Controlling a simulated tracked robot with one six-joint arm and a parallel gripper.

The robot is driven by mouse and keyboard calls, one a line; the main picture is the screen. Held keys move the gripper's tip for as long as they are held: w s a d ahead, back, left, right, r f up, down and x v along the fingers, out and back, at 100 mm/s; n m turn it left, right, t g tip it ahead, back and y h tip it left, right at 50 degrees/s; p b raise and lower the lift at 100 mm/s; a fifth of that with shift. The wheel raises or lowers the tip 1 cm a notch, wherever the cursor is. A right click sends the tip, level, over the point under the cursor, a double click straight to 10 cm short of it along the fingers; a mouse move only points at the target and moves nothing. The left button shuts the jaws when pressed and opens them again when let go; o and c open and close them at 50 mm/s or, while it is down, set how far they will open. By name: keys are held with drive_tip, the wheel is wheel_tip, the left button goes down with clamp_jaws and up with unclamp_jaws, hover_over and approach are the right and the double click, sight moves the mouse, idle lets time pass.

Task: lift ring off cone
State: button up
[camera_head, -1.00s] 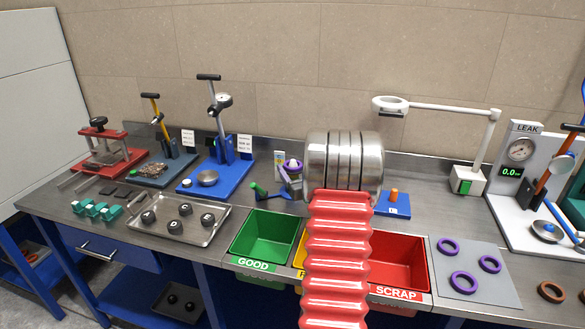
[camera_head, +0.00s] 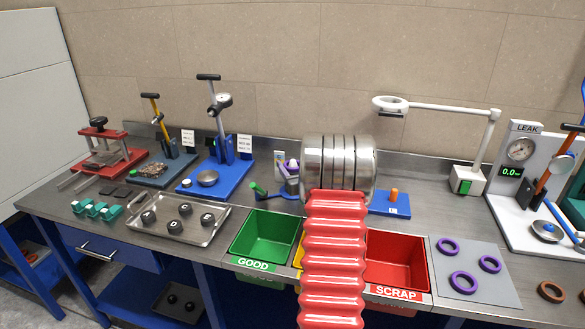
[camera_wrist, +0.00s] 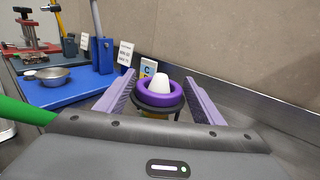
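The purple ring (camera_wrist: 150,97) sits around the white cone (camera_wrist: 155,82) on a dark round support (camera_wrist: 150,112) in the wrist view. My gripper (camera_wrist: 153,92) has two lavender fingers, one on each side of the ring. The fingers are open, with visible gaps to the ring on both sides. In the head view the cone's white tip (camera_head: 292,164) shows just left of my steel arm link, which hides most of the fixture and my gripper. I cannot tell exactly how low the fingertips are relative to the ring.
A green handle (camera_head: 258,188) lies left of the cone and shows large in the wrist view (camera_wrist: 22,112). A blue press (camera_head: 222,170) stands further left. Green (camera_head: 262,228) and red (camera_head: 398,258) bins are in front. The wall is close behind.

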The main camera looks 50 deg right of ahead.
drive_tip(key=c, duration=0.9)
drive_tip(key=shift+r, duration=5.05)
